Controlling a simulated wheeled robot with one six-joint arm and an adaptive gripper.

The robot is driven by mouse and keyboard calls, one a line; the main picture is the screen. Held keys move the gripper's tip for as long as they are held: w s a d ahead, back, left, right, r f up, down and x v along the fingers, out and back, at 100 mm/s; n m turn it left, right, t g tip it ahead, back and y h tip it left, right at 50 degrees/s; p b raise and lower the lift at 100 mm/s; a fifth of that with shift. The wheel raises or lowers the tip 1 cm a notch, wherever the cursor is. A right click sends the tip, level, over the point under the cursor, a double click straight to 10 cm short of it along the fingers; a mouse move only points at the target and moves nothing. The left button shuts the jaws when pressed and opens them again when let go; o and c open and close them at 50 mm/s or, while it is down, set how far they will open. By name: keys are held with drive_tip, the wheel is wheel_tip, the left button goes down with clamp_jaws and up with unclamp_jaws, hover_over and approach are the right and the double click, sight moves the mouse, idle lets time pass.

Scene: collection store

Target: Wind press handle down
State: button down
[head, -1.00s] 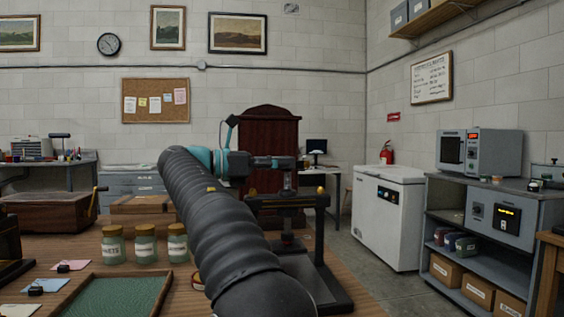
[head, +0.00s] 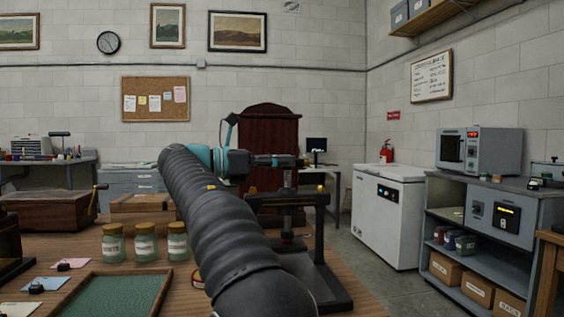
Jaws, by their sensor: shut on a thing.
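The black press (head: 322,283) stands at the right end of the wooden table, with an upright frame, a crossbeam and a central screw (head: 287,180). My arm reaches across from the front, and my gripper (head: 290,161) is at the top of the screw, above the crossbeam. The gripper is shut on the press handle, which is mostly hidden by the fingers. My arm hides part of the press's left side and base.
Several labelled jars (head: 145,245) and a green-lined tray (head: 118,296) lie left of my arm. A wooden box (head: 140,204) stands behind them. A white chest freezer (head: 388,215) and a grey shelf unit (head: 490,225) stand right of the table, across clear floor.

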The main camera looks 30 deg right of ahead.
drive_tip(key=c, duration=1)
unclamp_jaws()
drive_tip(key=shift+s+d, duration=0.1)
drive_tip(key=shift+d, duration=0.05)
drive_tip(key=shift+w+a, duration=0.2)
drive_tip(key=shift+a, duration=1.05)
drive_tip(key=shift+w+a, duration=0.25)
drive_tip(key=shift+a, duration=1.05)
drive_tip(key=shift+w+a, duration=0.2)
drive_tip(key=shift+a, duration=1.05)
